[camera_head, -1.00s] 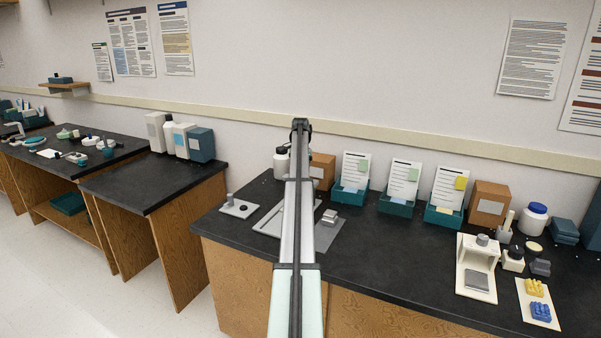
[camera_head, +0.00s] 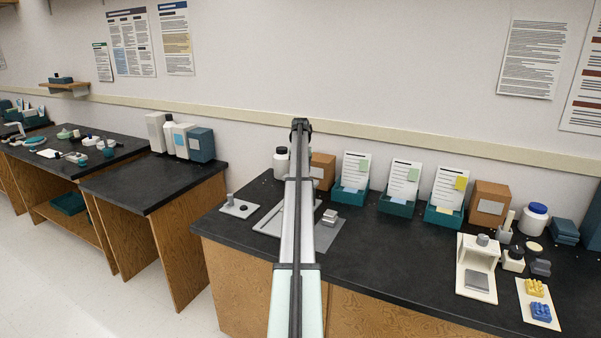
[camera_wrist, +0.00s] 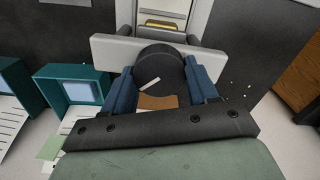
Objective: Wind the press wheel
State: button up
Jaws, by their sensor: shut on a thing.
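In the wrist view, the press wheel (camera_wrist: 160,66) is a dark round knob with a white line on its face. It sits at a pale grey crossbar (camera_wrist: 107,52) of the press. The two blue fingers of my gripper (camera_wrist: 163,88) stand on either side of the wheel and are shut on it. In the head view my own arm covers the gripper and the wheel. Only grey parts beside the arm show there, among them a pale flat frame (camera_head: 268,222).
Teal bins (camera_head: 394,207) with cards stand to the right of my arm, and one bin (camera_wrist: 75,92) is close at left in the wrist view. A cream stand (camera_head: 464,262) and a tray with yellow and blue pieces (camera_head: 551,320) are farther right. The front middle of the counter is clear.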

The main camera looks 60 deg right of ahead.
jog(key=n, duration=0.4)
jog(key=shift+n, duration=0.3)
jog(key=n, duration=0.4)
jog(key=shift+a, duration=0.1)
jog(key=shift+n, duration=0.3)
jog(key=o, duration=1.1)
jog(key=shift+c, duration=0.2)
notch_tip(320, 180, up, 14)
jog(key=shift+f, duration=0.15)
